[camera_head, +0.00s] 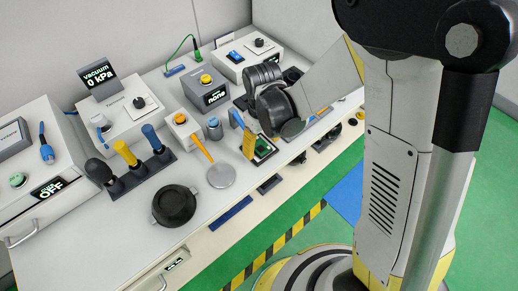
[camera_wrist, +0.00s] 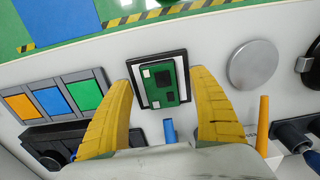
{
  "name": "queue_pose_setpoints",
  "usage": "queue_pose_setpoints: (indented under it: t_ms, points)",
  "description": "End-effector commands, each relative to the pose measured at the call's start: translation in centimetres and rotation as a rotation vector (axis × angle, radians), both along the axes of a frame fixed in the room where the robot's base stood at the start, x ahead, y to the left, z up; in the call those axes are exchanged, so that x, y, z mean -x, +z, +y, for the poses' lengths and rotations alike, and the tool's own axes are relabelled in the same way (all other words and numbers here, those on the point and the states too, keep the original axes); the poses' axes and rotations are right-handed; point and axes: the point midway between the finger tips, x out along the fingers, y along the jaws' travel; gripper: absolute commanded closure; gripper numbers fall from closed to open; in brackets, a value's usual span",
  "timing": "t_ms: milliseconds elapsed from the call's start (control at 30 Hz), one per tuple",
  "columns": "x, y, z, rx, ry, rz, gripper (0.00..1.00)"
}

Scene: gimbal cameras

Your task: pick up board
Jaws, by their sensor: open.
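The board (camera_wrist: 163,84) is a green circuit board with dark and light chips. It lies on a white pad with a black frame (camera_wrist: 137,63) on the white bench. In the wrist view my gripper (camera_wrist: 161,88) is open, with its yellow fingers on either side of the framed pad. They appear clear of the board, but their height above it is hard to judge. In the head view the board (camera_head: 263,149) is partly hidden behind my yellow finger (camera_head: 249,144).
A tray with orange, blue and green squares (camera_wrist: 64,97) lies left of the board in the wrist view. A grey disc (camera_wrist: 253,65) and an orange stick (camera_wrist: 263,138) are to the right. A blue-topped post (camera_wrist: 169,130) stands close between my fingers. A black round pot (camera_head: 174,205) sits farther along the bench.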

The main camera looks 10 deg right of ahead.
Motion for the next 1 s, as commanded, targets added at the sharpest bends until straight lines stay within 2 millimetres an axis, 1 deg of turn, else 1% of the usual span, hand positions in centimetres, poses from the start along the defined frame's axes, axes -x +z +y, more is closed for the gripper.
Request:
queue_pose_setpoints:
  t_ms: [33,67,267,300,367,400,467,567,600,833,867,900,1000]
  points:
    - [0.0,-1.0,0.0,0.000,0.000,0.000,0.30]
    - [0.0,-1.2,0.0,0.000,0.000,0.000,0.30]
    - [0.0,-1.1,0.0,0.000,0.000,0.000,0.30]
    - [0.0,-1.1,0.0,0.000,0.000,0.000,0.35]
    - [0.0,-1.1,0.0,0.000,0.000,0.000,0.53]
    - [0.0,-1.1,0.0,0.000,0.000,0.000,0.65]
    - [0.0,-1.1,0.0,0.000,0.000,0.000,0.84]
    - [0.0,-1.1,0.0,0.000,0.000,0.000,0.84]
    - [0.0,-1.1,0.0,0.000,0.000,0.000,0.89]
    - [0.0,-1.0,0.0,0.000,0.000,0.000,0.89]
    - [0.0,-0.9,0.0,0.000,0.000,0.000,0.89]
    - [0.0,-0.7,0.0,0.000,0.000,0.000,0.94]
    - [0.0,0.2,0.0,0.000,0.000,0.000,0.95]
